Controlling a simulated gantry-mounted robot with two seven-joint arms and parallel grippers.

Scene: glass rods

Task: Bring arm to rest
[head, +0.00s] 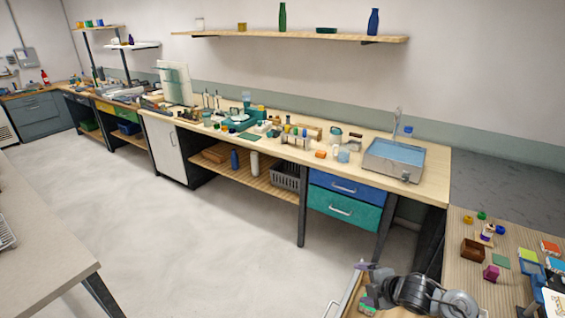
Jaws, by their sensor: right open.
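My right gripper (368,288) is at the bottom right of the head view, at the end of my grey arm. It is open, and I see nothing held in it. It is low, in front of the right-hand wooden table (455,293) and above what looks like an open drawer (345,300). A small dark thing with a green face shows just below the fingers; I cannot tell what it is. My left gripper is not in view. I cannot make out any glass rods at this size.
A long bench (355,175) with a blue-topped basin (393,160) and much small labware runs along the wall. A pale table (40,225) stands at the left. The floor (190,235) between is clear.

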